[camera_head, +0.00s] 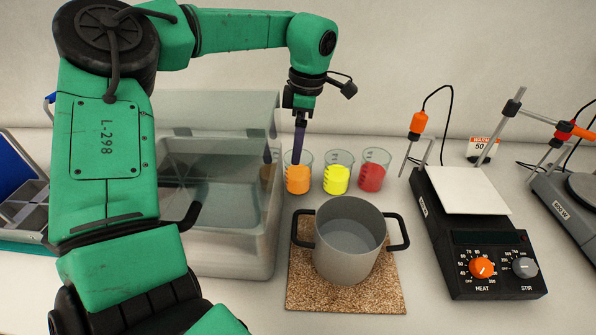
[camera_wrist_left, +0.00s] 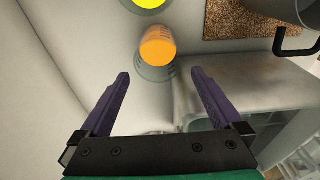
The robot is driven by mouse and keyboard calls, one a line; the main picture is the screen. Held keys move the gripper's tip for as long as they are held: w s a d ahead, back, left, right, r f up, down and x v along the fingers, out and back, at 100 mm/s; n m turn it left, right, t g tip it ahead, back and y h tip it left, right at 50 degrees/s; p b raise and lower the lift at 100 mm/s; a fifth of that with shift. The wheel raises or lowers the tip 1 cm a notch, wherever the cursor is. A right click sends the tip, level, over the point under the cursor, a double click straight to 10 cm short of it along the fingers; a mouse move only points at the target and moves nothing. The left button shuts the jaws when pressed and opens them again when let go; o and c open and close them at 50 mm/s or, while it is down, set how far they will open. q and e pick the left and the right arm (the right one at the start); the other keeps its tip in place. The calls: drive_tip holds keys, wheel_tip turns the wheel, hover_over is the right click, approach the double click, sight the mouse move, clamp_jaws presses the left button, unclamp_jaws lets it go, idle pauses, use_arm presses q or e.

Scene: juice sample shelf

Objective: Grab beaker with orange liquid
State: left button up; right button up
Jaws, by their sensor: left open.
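The beaker with orange liquid (camera_head: 298,181) stands on the counter at the left of a row of three beakers. In the left wrist view the same beaker (camera_wrist_left: 157,52) sits upper middle, beyond the fingertips and between their lines. My left gripper (camera_head: 299,156) is above and at the rim of this beaker in the head view; whether it touches cannot be told. In the left wrist view the purple fingers (camera_wrist_left: 160,76) are spread apart with nothing between them. My right gripper is not in view.
Beakers with yellow (camera_head: 337,180) and red liquid (camera_head: 372,178) stand to the right. A grey pot (camera_head: 348,262) on a cork mat (camera_head: 299,290) is in front. A hot plate (camera_head: 497,269) stands right.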

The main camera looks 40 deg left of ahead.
sight(298, 172)
use_arm(q)
wheel_tip(298, 172, down, 6)
drive_tip(key=shift+w+r+p, duration=0.1)
drive_tip(key=shift+r+p, duration=0.1)
drive_tip(key=shift+p, duration=0.75)
drive_tip(key=shift+f, duration=0.25)
drive_tip(key=shift+a+f, duration=0.1)
drive_tip(key=c, duration=1.4)
drive_tip(key=shift+c, duration=0.2)
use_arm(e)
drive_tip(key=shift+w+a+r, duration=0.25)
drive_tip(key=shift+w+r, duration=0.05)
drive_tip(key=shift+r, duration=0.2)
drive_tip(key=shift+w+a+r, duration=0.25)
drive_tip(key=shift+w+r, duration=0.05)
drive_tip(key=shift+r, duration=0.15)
use_arm(q)
drive_tip(key=shift+r, duration=0.2)
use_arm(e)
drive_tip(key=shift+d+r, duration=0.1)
